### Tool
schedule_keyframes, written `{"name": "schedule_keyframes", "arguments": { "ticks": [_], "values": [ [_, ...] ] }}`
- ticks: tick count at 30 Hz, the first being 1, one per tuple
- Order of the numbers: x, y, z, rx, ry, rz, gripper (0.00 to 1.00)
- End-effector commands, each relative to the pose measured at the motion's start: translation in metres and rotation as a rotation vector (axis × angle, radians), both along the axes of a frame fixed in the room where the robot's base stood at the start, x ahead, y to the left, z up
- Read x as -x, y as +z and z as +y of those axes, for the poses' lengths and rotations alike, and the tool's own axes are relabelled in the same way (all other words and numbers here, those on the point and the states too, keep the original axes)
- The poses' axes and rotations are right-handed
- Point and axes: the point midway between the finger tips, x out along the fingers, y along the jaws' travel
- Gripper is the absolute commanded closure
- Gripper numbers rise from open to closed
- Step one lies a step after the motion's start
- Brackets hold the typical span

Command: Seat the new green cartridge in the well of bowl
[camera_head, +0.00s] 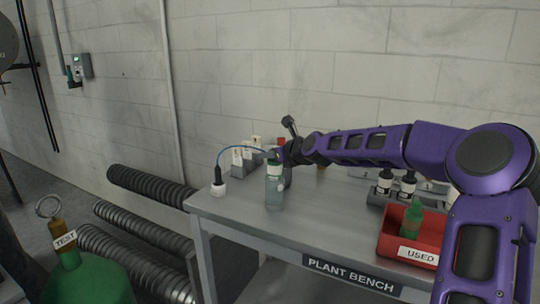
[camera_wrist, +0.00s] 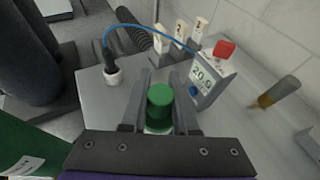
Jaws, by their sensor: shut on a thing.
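My gripper (camera_head: 282,158) is over the left part of the bench, its fingers closed around a green-topped cartridge, whose round green top (camera_wrist: 160,97) shows between the fingers in the wrist view. In the head view, the green cartridge (camera_head: 274,168) with its pale label is upright. The clear bowl (camera_head: 274,192) is directly below it, on the bench. The cartridge's lower end lines up with the bowl; I cannot tell how deep it sits in the well. In the wrist view, a pale rim (camera_wrist: 158,129) shows just under the green top.
A meter (camera_wrist: 208,82) reading about 20.6 stands close to the right finger. Its blue cable runs to a white-based probe (camera_head: 218,187). Pale upright items (camera_head: 245,155) stand behind. A red USED tray (camera_head: 392,243) holds a green cartridge (camera_head: 412,217). The bench front is clear.

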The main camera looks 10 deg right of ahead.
Motion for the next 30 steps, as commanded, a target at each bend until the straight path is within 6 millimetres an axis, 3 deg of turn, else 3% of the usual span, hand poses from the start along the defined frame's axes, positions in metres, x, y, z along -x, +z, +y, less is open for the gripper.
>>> {"name": "schedule_keyframes", "arguments": {
  "ticks": [13, 14, 18, 26, 30],
  "values": [
    [0.0, -0.011, 0.0, 0.001, 0.001, 0.001, 1.0],
    [0.0, -0.011, 0.0, 0.001, 0.001, 0.001, 0.67],
    [0.0, -0.011, 0.0, 0.0, 0.0, 0.001, 0.42],
    [0.0, -0.011, 0.0, 0.0, 0.0, 0.001, 0.42],
    [0.0, -0.001, 0.0, 0.001, 0.0, 0.0, 0.42]
  ]
}}
